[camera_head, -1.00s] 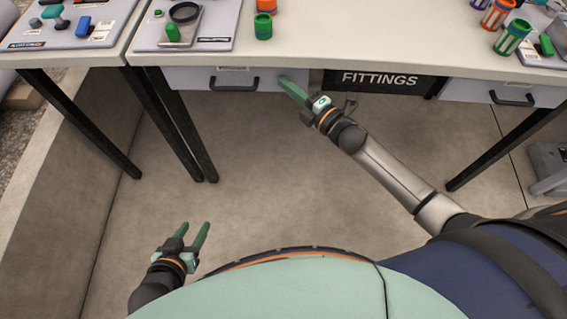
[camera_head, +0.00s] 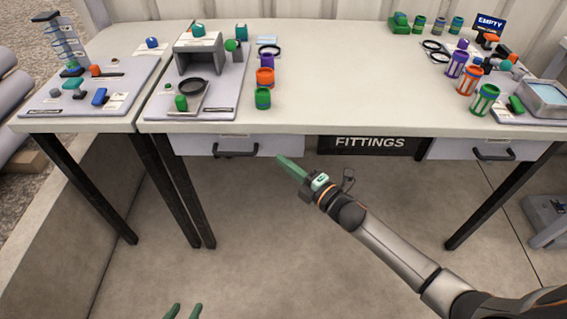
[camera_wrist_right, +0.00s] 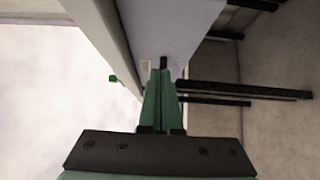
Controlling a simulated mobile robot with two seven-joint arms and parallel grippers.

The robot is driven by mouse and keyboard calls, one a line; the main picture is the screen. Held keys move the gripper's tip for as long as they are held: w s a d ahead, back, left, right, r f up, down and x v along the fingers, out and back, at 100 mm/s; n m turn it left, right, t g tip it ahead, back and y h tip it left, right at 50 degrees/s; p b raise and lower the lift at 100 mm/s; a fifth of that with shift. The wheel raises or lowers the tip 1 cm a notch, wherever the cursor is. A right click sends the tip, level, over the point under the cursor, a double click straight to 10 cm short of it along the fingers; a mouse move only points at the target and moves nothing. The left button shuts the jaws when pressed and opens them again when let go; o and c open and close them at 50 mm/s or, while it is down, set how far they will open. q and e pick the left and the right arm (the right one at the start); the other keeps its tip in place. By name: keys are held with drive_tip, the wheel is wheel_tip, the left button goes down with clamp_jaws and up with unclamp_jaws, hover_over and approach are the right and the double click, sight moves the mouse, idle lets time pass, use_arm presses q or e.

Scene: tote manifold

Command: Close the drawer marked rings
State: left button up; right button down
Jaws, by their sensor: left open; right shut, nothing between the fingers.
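Two drawers are under the long table, and I cannot read their small labels, so I cannot tell which is marked rings. The left drawer (camera_head: 190,146) has a dark handle (camera_head: 235,150) and its front shows just below the tabletop edge. The right drawer (camera_head: 530,150) has a similar handle (camera_head: 493,154). How far either stands out is hard to tell. My right gripper (camera_head: 280,159) is shut and empty near the left drawer's lower right part; contact is unclear. In the wrist view its fingers (camera_wrist_right: 163,72) point at a pale panel. My left gripper (camera_head: 183,311) is open at the bottom edge.
A FITTINGS sign (camera_head: 370,143) hangs between the drawers. The tabletop (camera_head: 340,90) carries boards with parts, and several coloured cylinders. A smaller table (camera_head: 70,125) adjoins at left. Dark table legs (camera_head: 160,190) stand below it. The floor between the legs is clear.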

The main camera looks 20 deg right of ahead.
use_arm(q)
drive_tip(key=shift+w+d+r+p, duration=0.25)
drive_tip(key=shift+r+p, duration=0.2)
drive_tip(key=shift+p, duration=0.05)
use_arm(e)
drive_tip(key=v, duration=0.9)
drive_tip(key=shift+d, duration=0.2)
drive_tip(key=shift+s+f, duration=0.1)
drive_tip(key=shift+s, duration=0.05)
drive_tip(key=s+a+f+m+g+h, duration=0.3)
drive_tip(key=s+f+m+g, duration=0.15)
drive_tip(key=s+m, duration=0.55)
drive_tip(key=s+a+f+m+g+h, duration=0.2)
drive_tip(key=s+a+f+m+g, duration=0.15)
drive_tip(key=s+f+m, duration=0.55)
use_arm(q)
drive_tip(key=s+a+r+p, duration=0.1)
drive_tip(key=a+r+p, duration=0.2)
drive_tip(key=r+p, duration=0.9)
drive_tip(key=p, duration=0.5)
drive_tip(key=shift+s+r+n+y, duration=0.3)
drive_tip(key=shift+r+n+y, duration=0.05)
drive_tip(key=shift+n+y, duration=0.05)
use_arm(e)
drive_tip(key=w+d+r+m+t, duration=0.1)
drive_tip(key=d+r+m, duration=0.1)
drive_tip(key=r, duration=1.4)
drive_tip(key=shift+d+h, duration=0.4)
drive_tip(key=shift+d, duration=0.2)
drive_tip(key=shift+w, duration=0.1)
